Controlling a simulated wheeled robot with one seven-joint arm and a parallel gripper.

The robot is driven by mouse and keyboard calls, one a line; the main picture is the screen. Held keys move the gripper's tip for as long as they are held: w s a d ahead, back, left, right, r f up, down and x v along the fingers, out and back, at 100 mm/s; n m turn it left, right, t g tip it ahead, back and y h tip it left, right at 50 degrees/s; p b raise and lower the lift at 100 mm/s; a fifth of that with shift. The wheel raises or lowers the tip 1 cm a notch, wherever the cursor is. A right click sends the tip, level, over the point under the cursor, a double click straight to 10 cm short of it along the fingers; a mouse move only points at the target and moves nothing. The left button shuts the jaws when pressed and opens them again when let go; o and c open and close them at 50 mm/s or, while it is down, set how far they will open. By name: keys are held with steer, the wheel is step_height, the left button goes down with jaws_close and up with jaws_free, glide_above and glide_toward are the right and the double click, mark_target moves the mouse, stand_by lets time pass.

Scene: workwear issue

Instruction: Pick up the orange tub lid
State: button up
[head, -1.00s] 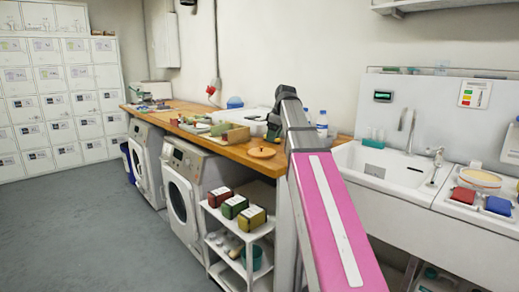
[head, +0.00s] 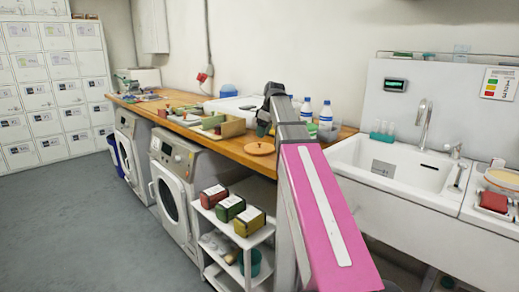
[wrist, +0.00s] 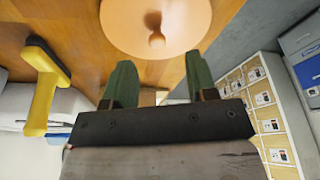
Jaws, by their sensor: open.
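The orange tub lid (head: 259,148), a round disc with a small knob, lies on the wooden counter near its front edge. In the wrist view the lid (wrist: 155,28) is at the top centre, knob facing the camera. My gripper (wrist: 160,80) has two green fingers set apart with nothing between them. They point toward the lid and stand short of it. In the head view my gripper (head: 263,128) shows only partly, above and behind the lid, with my pink arm to its right.
The wooden counter (head: 170,122) holds an open tray (head: 232,128) left of the lid and bottles (head: 326,115) behind my arm. A white shelf cart (head: 225,252) with boxes stands below. A sink (head: 400,165) is at right. A yellow-handled tool (wrist: 42,85) shows in the wrist view.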

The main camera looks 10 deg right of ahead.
mark_target(260, 146)
steer(key=shift+w+x, duration=0.15)
steer(key=shift+x, duration=1.25)
steer(key=shift+w+x, duration=0.1)
steer(key=shift+x, duration=1.35)
steer(key=shift+r, duration=0.1)
jaws_close()
